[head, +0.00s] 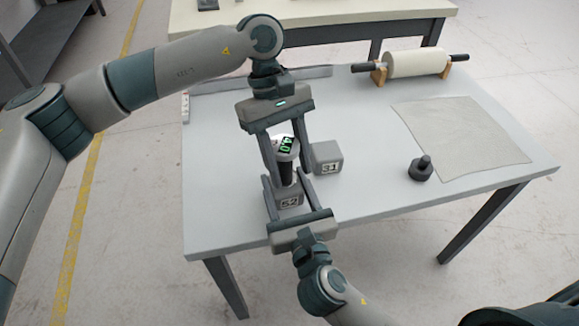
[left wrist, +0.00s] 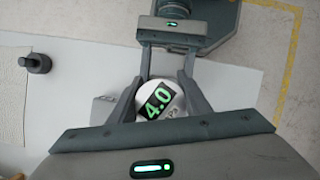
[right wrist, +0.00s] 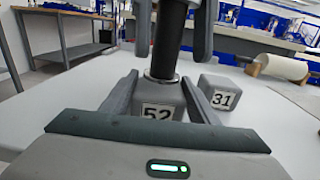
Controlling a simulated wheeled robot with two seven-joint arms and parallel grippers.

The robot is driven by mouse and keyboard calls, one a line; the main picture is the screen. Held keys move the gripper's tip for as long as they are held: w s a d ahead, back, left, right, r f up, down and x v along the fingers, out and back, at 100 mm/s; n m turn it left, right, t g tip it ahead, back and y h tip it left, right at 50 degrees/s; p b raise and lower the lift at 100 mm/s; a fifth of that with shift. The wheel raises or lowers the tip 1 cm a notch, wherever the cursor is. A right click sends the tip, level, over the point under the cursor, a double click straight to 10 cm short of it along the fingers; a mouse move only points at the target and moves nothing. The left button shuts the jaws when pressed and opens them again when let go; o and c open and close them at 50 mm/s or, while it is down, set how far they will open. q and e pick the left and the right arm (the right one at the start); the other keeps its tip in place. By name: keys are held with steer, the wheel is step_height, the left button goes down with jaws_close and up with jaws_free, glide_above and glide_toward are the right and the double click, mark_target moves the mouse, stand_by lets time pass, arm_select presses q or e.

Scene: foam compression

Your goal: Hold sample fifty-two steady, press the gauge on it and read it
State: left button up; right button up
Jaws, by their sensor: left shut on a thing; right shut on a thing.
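Sample fifty-two (head: 290,203) is a grey block with a "52" label on the table. My right gripper (head: 283,184) is shut on it, one finger on each side; the right wrist view shows its label (right wrist: 158,112). The gauge (head: 286,146) has a round white head and a black shaft. My left gripper (head: 291,165) is shut on the gauge from above and holds it upright over the block. In the right wrist view the shaft's metal foot (right wrist: 161,77) appears to rest on the block's top. The gauge display (left wrist: 158,100) reads 4.0 in green.
A grey block labelled 31 (head: 327,158) stands close to the right of sample fifty-two. A dark knobbed weight (head: 421,169) and a pale sheet (head: 465,137) lie further right. A white roll on a stand (head: 416,62) is at the back. The table's front left is clear.

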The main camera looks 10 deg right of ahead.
arm_select(q)
steer(key=shift+r, duration=1.25)
stand_by(0.3)
arm_select(e)
steer(key=o, duration=0.9)
steer(key=shift+s, duration=0.15)
steer(key=s, duration=1.1)
steer(key=shift+s+d, duration=0.3)
steer(key=shift+s, duration=0.05)
